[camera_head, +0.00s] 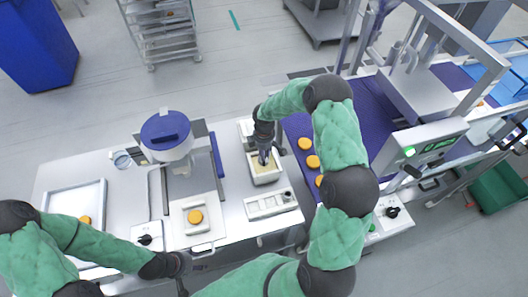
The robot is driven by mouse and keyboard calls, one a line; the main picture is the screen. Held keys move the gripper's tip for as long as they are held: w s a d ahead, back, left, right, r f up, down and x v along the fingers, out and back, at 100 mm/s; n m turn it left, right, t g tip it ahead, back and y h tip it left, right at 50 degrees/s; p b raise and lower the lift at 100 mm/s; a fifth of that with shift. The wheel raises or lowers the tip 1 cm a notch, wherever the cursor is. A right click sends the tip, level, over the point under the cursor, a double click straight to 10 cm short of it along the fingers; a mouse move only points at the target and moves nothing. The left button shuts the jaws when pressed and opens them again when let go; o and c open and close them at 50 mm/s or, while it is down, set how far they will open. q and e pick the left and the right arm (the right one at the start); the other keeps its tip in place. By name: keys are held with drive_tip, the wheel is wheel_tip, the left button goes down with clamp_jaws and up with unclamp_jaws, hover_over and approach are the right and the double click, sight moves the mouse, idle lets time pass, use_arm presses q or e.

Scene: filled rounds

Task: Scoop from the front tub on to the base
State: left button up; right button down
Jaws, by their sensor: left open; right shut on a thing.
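The front tub (266,180) is a white box with a beige filling, right of the middle of the steel table. My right gripper (264,152) is over this tub, shut on a thin tool, seemingly the scoop, whose lower end is at the filling. The tool is mostly hidden, and I cannot tell whether it carries filling. The base (195,216) is an orange round on a white square plate, left of the tub. My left gripper (182,284) is open and empty at the table's front edge, below the plate.
A second tub (246,126) stands behind the front one. A blue-topped machine (166,130) rises behind the plate. A white compartment tray (270,204) lies in front of the tub. A purple conveyor (360,112) on the right carries orange rounds. A metal tray (75,197) is at left.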

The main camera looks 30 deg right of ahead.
drive_tip(key=shift+f+b, duration=1.85)
drive_tip(key=shift+f, duration=0.65)
drive_tip(key=shift+r, duration=0.1)
drive_tip(key=shift+r+p, duration=2.6)
drive_tip(key=shift+r, duration=1.65)
drive_tip(key=shift+f, duration=0.1)
